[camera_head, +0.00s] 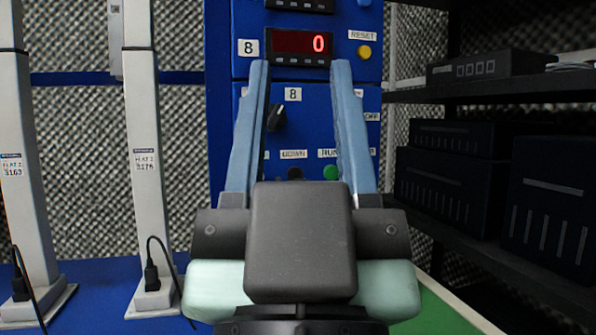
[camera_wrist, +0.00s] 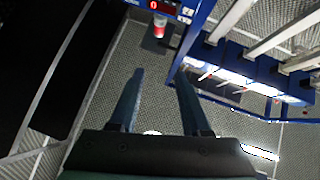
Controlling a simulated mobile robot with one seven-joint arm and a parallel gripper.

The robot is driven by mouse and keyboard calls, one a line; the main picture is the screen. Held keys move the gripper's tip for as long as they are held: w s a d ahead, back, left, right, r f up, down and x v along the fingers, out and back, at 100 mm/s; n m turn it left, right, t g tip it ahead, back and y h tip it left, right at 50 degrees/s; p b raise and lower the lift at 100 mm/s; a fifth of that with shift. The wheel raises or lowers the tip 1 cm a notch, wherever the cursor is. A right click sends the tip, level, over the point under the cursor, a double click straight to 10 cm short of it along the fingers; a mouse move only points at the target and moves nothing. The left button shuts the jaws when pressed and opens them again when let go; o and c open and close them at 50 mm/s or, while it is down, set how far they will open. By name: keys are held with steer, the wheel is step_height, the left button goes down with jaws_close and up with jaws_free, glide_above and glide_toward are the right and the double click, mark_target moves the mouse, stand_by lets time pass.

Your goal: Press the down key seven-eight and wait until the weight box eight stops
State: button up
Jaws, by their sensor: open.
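My gripper (camera_head: 300,64) is open and empty, its two blue fingers pointing at a blue control panel (camera_head: 310,118). It also shows open in the wrist view (camera_wrist: 160,72), with bare floor between the fingers. A dark round key (camera_head: 295,173) sits under a label reading DOWN (camera_head: 293,154), low between the fingers and partly hidden by my gripper. I cannot read seven-eight on it. A red display (camera_head: 302,43) beside a label 8 (camera_head: 248,48) shows 0. I cannot make out weight box eight for certain.
The panel has a black knob (camera_head: 277,117), a green button (camera_head: 331,172) and a yellow RESET button (camera_head: 364,52). Pale columns (camera_head: 143,160) with cables stand at left. Shelves with black boxes (camera_head: 471,140) stand at right. A red and white object (camera_wrist: 159,26) shows below the panel.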

stand_by(0.4)
jaws_close()
stand_by(1.5)
